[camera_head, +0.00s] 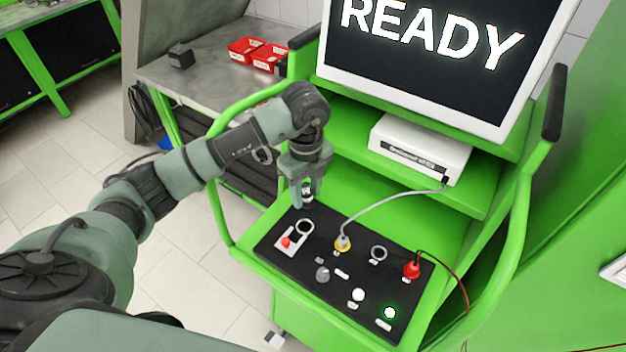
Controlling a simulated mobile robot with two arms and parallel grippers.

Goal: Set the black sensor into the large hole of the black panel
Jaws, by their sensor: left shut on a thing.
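The black panel (322,254) lies on the green bench's sloped front shelf. My left gripper (306,198) points down just above the panel's far left part. It is shut on a small dark piece with a light patch, the black sensor (307,190), mostly hidden between the fingers. Another ringed hole (378,253) sits further right. I cannot tell surely which is larger. My right gripper is not in view.
A grey cable's plug (342,243) stands in the panel, with a red plug (411,269) on the right and a small red part (286,241) at left. A white box (419,146) and a READY screen (440,55) stand behind. Green side rails flank the panel.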

